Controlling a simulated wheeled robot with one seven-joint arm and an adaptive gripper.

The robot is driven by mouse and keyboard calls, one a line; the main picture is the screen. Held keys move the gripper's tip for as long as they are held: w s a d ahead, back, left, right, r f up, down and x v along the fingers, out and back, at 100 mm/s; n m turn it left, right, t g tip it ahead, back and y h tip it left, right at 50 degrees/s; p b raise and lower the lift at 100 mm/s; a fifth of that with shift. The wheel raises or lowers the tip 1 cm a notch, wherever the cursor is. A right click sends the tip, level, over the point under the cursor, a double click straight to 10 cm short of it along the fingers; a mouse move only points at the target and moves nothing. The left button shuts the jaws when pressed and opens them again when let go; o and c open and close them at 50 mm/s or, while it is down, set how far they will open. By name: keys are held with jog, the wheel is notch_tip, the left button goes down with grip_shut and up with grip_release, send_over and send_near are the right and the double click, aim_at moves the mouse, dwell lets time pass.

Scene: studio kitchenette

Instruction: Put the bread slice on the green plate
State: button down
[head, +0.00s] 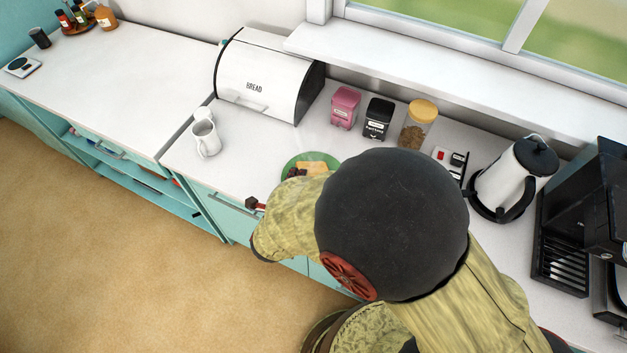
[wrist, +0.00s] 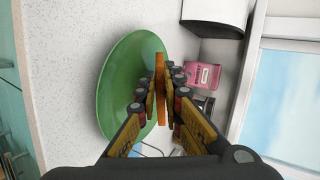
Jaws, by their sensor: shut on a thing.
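The bread slice (wrist: 160,88) is seen edge-on in the wrist view, upright between the two fingers of my gripper (wrist: 161,78), which is shut on it. The green plate (wrist: 112,84) lies on the counter just beyond and to the left of it in that view. In the head view the slice (head: 314,168) shows as a tan patch over the green plate (head: 290,163), with the dark fingertips of my gripper (head: 295,172) at its left. My arm hides the near part of the plate. I cannot tell whether the slice touches the plate.
A white bread bin (head: 262,80) stands behind, and a white mug (head: 206,138) is to the left. A pink canister (head: 344,107), a black canister (head: 377,118) and a yellow-lidded jar (head: 418,124) line the wall. A kettle (head: 512,178) stands right. The left counter is mostly clear.

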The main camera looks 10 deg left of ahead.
jog(key=shift+f, duration=0.3)
jog(key=c, duration=2.1)
grip_release()
jog(key=shift+p+v, duration=3.05)
jog(key=shift+v, duration=1)
